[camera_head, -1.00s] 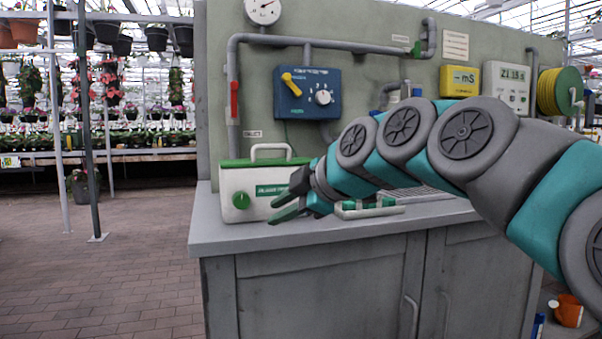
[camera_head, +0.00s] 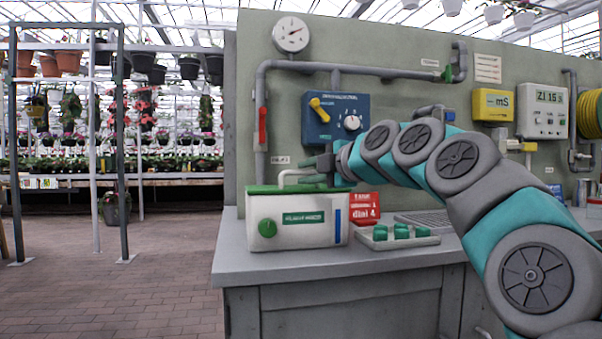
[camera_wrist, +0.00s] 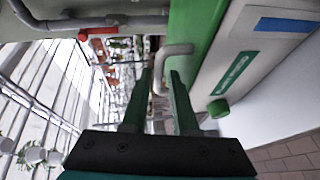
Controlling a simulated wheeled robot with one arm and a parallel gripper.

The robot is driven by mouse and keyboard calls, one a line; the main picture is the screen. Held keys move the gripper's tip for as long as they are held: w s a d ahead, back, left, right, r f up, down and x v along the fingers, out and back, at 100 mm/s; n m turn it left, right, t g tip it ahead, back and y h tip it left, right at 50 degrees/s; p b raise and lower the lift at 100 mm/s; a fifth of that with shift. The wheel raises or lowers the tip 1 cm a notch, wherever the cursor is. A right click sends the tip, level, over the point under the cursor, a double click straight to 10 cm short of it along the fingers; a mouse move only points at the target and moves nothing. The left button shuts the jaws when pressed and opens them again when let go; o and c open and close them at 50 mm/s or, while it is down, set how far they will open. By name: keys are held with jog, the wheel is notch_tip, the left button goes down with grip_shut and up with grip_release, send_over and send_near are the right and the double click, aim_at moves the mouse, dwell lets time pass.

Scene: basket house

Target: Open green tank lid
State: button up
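The tank (camera_head: 300,232) is a white box on the counter with a green lid (camera_head: 265,190), a green knob and a blue strip on its front. The lid lies shut on top. Its pale handle (camera_head: 290,174) is a bent bar standing up from the lid. My gripper (camera_head: 308,170) is just above the lid's right part, at the handle's right end. In the wrist view the green lid (camera_wrist: 192,40) runs along the right, and the handle (camera_wrist: 160,68) shows between or just beyond the open fingertips (camera_wrist: 163,76). Contact with the handle cannot be told.
A red sign (camera_head: 366,208) and a tray with green pieces (camera_head: 398,238) stand right of the tank on the grey counter (camera_head: 250,262). A wall panel with pipes and a blue control box (camera_head: 337,118) rises behind.

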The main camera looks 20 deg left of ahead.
jog(key=shift+x, duration=1.35)
jog(key=shift+c, duration=0.4)
grip_shut()
